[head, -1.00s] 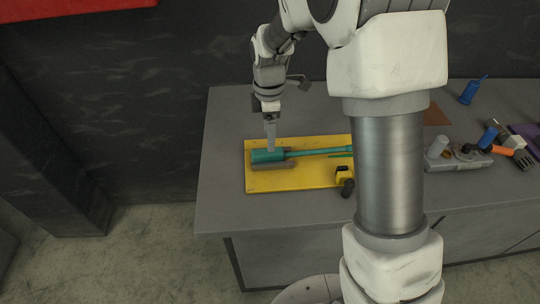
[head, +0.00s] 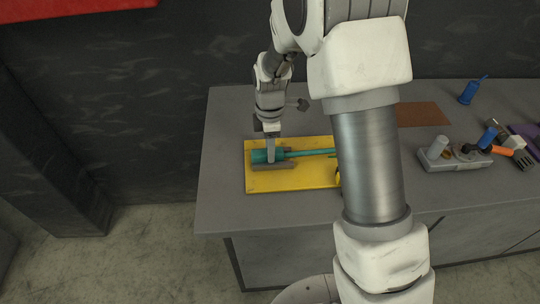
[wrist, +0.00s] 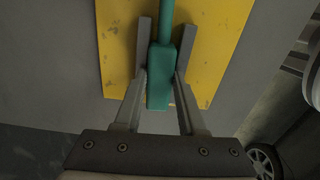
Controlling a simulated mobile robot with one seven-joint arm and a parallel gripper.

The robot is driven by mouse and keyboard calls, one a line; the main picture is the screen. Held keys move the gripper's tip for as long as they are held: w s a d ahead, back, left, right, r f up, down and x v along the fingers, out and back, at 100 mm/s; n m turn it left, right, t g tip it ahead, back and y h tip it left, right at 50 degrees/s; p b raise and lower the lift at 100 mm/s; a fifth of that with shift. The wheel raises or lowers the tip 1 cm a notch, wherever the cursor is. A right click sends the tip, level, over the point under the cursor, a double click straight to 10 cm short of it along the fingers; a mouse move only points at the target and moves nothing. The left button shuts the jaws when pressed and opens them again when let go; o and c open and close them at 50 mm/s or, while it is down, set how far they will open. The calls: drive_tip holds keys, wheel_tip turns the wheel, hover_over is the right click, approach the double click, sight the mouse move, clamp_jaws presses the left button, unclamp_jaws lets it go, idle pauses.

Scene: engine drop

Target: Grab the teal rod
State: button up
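My gripper (head: 271,161) points down at the handle. In the wrist view the teal handle (wrist: 160,75) lies between the two fingers of my gripper (wrist: 160,82), one on each side. The fingers are spread, and narrow gaps seem to show beside the handle. Whether a fingertip touches it is hard to tell. The shaft's far end is hidden by my arm.
The board lies on a grey workbench (head: 225,200). To the right are a grey fixture with blue and orange parts (head: 455,158), a blue bottle-like item (head: 468,93) and a brown mat (head: 422,114). The bench's left end is clear.

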clamp_jaws()
